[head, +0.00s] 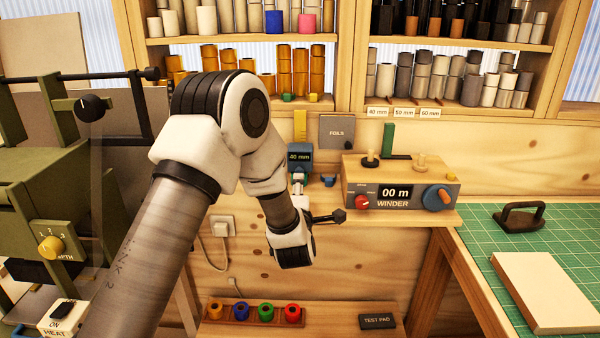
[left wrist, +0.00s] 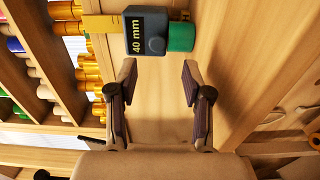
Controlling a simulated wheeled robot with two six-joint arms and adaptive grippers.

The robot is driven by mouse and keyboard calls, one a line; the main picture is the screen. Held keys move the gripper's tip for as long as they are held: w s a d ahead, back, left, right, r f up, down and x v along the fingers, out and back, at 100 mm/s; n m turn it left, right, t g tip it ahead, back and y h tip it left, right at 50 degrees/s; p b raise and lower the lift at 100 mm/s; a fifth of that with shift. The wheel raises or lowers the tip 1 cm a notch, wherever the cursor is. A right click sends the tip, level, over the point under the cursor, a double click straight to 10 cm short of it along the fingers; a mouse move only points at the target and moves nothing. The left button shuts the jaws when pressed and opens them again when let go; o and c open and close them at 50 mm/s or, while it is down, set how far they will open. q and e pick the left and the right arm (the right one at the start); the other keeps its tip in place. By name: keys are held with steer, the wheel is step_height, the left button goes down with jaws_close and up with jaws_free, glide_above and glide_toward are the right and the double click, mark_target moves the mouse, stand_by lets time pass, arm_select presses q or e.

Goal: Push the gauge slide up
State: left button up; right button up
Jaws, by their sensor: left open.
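The gauge has a dark box with a "40 mm" display (head: 300,157), and a yellow upright strip (head: 300,125) rises above it on the wooden wall. In the left wrist view, turned sideways, the display box (left wrist: 147,31) is near the top, with the yellow strip (left wrist: 103,24) to its left and a green part (left wrist: 181,37) to its right. My left gripper (left wrist: 158,75) is open and empty, its two dark fingers below the gauge in that picture, apart from it. In the head view my wrist hides most of the hand. My right gripper is not in view.
The winder (head: 405,192) stands on a ledge right of the gauge, with a grey FOILS panel (head: 337,131) behind. Shelves of foil rolls (head: 300,70) are above. Coloured rolls in a wooden rack (head: 215,312) and a test pad (head: 378,321) are below.

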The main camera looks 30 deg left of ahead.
mark_target(299, 172)
arm_select(q)
steer(key=x, duration=0.2)
steer(key=p+x, duration=0.1)
steer(key=x, duration=0.1)
steer(key=p+x, duration=0.1)
steer(key=x, duration=0.1)
steer(key=shift+w+a+r, duration=0.2)
steer(key=shift+r, duration=0.05)
steer(key=shift+w+a+f, duration=0.15)
steer(key=shift+w, duration=0.1)
steer(key=shift+s, duration=0.1)
jaws_close()
